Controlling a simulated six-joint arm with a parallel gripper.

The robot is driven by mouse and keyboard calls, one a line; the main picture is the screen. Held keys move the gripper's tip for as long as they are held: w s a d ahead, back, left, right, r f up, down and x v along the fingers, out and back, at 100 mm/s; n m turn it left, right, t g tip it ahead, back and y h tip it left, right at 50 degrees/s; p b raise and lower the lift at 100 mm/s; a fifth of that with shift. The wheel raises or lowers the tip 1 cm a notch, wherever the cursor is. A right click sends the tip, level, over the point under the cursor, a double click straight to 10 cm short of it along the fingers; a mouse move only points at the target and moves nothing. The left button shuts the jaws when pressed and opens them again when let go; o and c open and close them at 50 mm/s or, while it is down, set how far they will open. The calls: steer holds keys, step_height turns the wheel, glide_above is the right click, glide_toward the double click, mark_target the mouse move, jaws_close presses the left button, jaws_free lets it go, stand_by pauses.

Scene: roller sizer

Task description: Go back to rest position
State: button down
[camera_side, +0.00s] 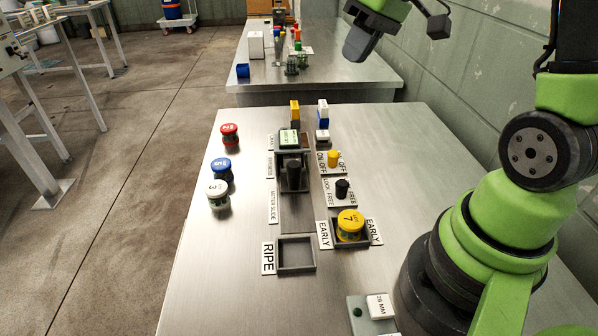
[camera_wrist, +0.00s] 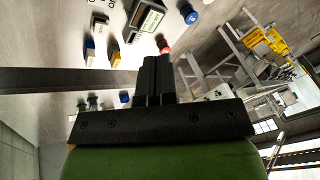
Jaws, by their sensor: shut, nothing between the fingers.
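My gripper (camera_side: 357,45) is up in the air at the top of the side view, above the far end of the near table and apart from everything on it. In the wrist view its two dark fingers (camera_wrist: 157,78) are together with nothing between them. A yellow-lidded jar marked 7 (camera_side: 350,222) sits in the dark EARLY tray (camera_side: 366,239). The square RIPE tray (camera_side: 296,267) is empty.
Red-lidded (camera_side: 229,134), blue-lidded (camera_side: 222,170) and white-lidded (camera_side: 217,194) jars stand at the table's left. Another table (camera_side: 345,70) lies behind.

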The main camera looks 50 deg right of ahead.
steer(key=s+a+r+m+t+h, duration=0.1)
steer(key=s+a+r+m+t, duration=0.2)
steer(key=s+a, duration=0.9)
steer(key=shift+s+r+t, duration=0.3)
steer(key=shift+s+r, duration=0.6)
steer(key=shift+r, duration=0.05)
